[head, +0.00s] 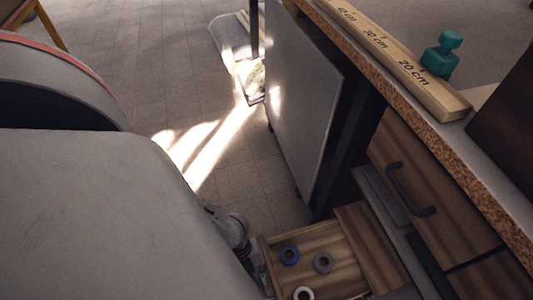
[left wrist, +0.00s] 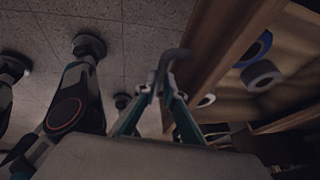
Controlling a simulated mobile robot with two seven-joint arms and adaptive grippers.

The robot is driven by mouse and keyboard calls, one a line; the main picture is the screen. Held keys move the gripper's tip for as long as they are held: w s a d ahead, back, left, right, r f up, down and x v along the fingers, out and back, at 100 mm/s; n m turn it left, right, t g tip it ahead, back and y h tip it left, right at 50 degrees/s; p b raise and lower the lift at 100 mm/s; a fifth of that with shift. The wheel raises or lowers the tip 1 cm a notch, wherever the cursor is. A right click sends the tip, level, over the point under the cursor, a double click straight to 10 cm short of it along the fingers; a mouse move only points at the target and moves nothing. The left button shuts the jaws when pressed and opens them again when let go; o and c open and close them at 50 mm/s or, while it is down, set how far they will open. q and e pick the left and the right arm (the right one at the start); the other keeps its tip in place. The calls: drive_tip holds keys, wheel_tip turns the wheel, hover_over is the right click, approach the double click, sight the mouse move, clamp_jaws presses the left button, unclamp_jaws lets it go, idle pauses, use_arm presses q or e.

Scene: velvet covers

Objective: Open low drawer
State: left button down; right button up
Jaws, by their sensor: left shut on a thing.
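The low drawer (head: 345,245) is a wooden box under the desk. It stands out from the cabinet, and its open top shows a blue ring-shaped roll (head: 289,254), a grey roll (head: 323,262) and a pale roll (head: 303,293). My left gripper (head: 262,280) is at the drawer's front, partly hidden by my arm. In the left wrist view, my left gripper (left wrist: 165,80) is shut on the grey bar handle (left wrist: 176,56) beside the wooden drawer front (left wrist: 215,45). Rolls also show inside the drawer there. My right gripper is not in view.
A closed upper drawer (head: 430,190) with a dark handle sits above. The desk top holds a wooden ruler (head: 395,58) and a teal object (head: 442,55). A grey panel (head: 300,100) stands beyond the drawer. Tiled floor (head: 160,90) is open on the left.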

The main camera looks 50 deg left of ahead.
use_arm(q)
drive_tip(key=shift+s+a, duration=0.15)
drive_tip(key=shift+s, duration=0.55)
drive_tip(key=c, duration=2.4)
unclamp_jaws()
drive_tip(key=v, duration=1.2)
